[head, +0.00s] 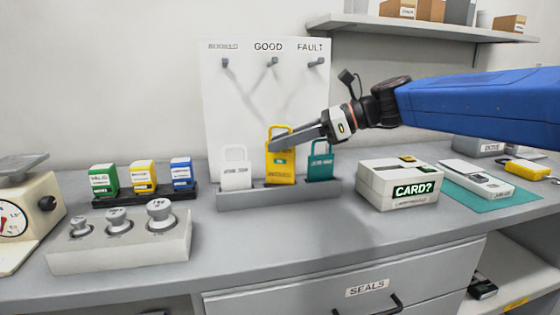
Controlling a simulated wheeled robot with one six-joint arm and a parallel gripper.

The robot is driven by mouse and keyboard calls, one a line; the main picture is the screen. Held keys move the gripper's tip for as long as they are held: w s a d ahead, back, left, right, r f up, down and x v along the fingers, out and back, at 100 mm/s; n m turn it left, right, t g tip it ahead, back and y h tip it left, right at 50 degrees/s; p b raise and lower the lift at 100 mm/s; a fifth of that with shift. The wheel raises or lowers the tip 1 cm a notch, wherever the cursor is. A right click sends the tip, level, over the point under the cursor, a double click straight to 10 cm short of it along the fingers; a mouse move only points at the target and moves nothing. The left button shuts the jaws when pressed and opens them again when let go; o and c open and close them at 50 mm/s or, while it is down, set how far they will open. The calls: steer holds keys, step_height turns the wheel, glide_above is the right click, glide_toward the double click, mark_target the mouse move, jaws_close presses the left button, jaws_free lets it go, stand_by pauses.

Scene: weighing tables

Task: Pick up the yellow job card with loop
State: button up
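The yellow job card with loop (281,172) stands upright in a grey holder (280,197), between a white card with loop (236,177) and a teal card with loop (320,168). My gripper (272,146) reaches in from the right, its grey fingers crossing over the yellow card just below its loop. The fingers hide part of the card's upper body. They lie nearly in line with the view, so I cannot tell whether they touch or grip it.
Behind is a white board (240,100) with three hooks labelled BOOKED, GOOD and FAULT. A "CARD?" box (372,190) stands right of the holder. Left are a weight block (75,258), a rack of small coloured blocks (107,201) and a scale (38,195). The bench front is clear.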

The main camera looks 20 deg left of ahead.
mark_target(269, 126)
steer(key=x, duration=0.4)
steer(key=shift+d, duration=0.1)
steer(key=shift+w, duration=0.1)
jaws_close()
steer(key=shift+d+r, duration=0.15)
steer(key=shift+r, duration=0.4)
step_height(269, 126, up, 6)
steer(key=shift+f, duration=0.1)
steer(key=s+d, duration=0.5)
steer(key=s, duration=0.3)
steer(key=s+d, duration=0.5)
steer(key=s, duration=0.4)
